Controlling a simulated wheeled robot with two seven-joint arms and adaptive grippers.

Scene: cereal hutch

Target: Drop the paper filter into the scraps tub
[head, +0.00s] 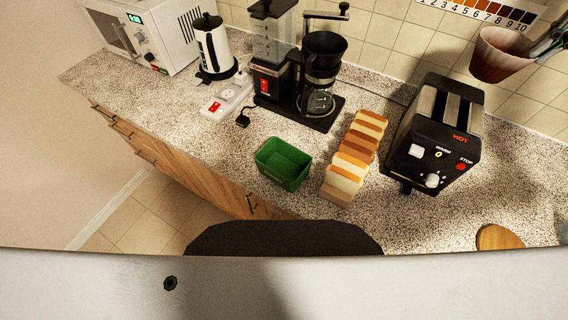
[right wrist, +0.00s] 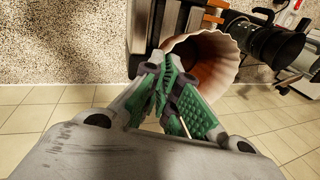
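The paper filter (head: 497,55) is a brown, pleated cup in the air at the upper right of the head view, above the toaster's right side. My right gripper (head: 546,45) is shut on its rim from the right. In the right wrist view the filter's pale fluted side (right wrist: 214,88) shows beyond the green-padded fingers (right wrist: 172,88). The scraps tub (head: 268,171) is a small green open bin on the counter, left of the bread slices, well away from the filter. My left gripper is not in view.
A black toaster (head: 425,140) and a row of bread slices (head: 352,160) stand between the filter and tub. A coffee maker (head: 322,75), power strip (head: 229,95), kettle (head: 213,45) and microwave (head: 150,35) stand behind left. A round wooden piece (head: 498,238) lies front right.

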